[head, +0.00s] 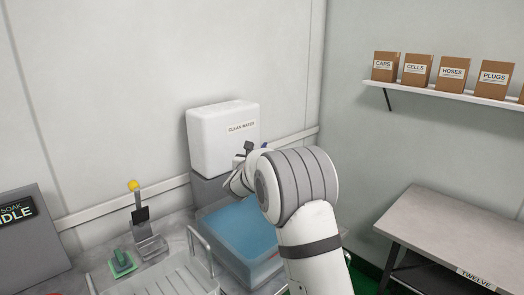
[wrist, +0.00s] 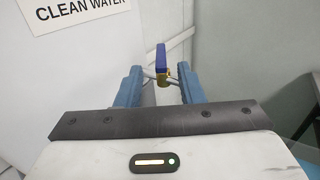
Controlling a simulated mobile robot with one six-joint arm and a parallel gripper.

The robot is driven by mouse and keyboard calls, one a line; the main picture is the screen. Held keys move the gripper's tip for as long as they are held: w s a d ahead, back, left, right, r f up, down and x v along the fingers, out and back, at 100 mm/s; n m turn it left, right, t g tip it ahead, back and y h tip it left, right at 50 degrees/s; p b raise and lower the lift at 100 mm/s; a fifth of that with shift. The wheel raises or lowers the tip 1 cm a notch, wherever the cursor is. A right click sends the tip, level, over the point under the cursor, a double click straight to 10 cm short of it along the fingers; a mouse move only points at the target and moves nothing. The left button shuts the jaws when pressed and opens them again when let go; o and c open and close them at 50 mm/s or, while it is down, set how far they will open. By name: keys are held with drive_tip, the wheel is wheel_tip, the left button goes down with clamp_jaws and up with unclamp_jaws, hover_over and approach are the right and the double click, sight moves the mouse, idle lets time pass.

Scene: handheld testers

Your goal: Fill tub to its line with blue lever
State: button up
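The blue lever (wrist: 161,56) stands up from a brass valve (wrist: 163,79) beside the white clean water tank (head: 215,145). My gripper (wrist: 160,73) is open, its two fingers on either side of the lever and valve in the wrist view, with gaps on both sides. In the head view my gripper (head: 245,150) is at the tank's right front edge, and my arm hides the lever there. The tub (head: 262,275) below the tank shows blue water inside. My arm covers its right part. I cannot make out a fill line.
A wire basket (head: 200,247), a yellow-knobbed lever (head: 133,186) and a green-edged button pad (head: 122,262) are left of the tub. A grey box (head: 30,243) reads IDLE. A bench (head: 450,225) and a shelf (head: 450,91) with labelled boxes are at right.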

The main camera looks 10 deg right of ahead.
drive_tip(key=x, duration=0.5)
drive_tip(key=shift+w+d+p, duration=0.15)
drive_tip(key=shift+w+p, duration=0.15)
drive_tip(key=shift+c, duration=0.5)
clamp_jaws()
